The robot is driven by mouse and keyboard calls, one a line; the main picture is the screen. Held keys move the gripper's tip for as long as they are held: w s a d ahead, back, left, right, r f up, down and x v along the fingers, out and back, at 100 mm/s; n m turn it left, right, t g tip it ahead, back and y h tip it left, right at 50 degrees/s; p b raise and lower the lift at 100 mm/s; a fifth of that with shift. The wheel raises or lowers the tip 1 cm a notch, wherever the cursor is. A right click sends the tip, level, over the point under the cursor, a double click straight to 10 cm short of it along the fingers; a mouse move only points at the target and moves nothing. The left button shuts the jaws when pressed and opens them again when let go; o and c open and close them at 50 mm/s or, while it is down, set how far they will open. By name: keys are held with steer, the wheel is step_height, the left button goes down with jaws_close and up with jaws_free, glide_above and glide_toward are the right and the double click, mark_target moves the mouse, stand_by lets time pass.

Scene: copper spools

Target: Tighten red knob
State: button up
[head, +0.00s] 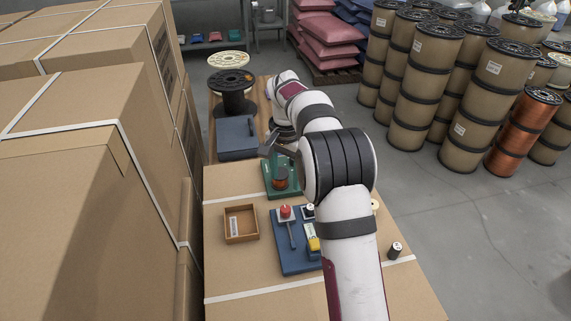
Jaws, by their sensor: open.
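A red knob (286,211) sits on the upper left part of a blue base plate (292,262) on the cardboard-topped surface. A grey lever-like bar (292,236) runs from below the knob toward the front. My gripper (268,150) is beyond the knob, above the back edge of a green fixture (270,188). The green fixture carries a small copper-coloured spool (280,178). My gripper is open, small in view and apart from the knob. My own arm hides part of the plate's right side.
An open brown tray (240,238) lies left of the blue plate. A yellow part (313,244) is on the plate. A small black spool (395,250) stands at the right. A blue-grey box (237,137) and a large black spool (232,98) stand behind. Stacked cartons (80,190) wall the left.

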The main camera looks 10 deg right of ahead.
step_height(320, 180, up, 4)
steer(key=shift+r, duration=0.2)
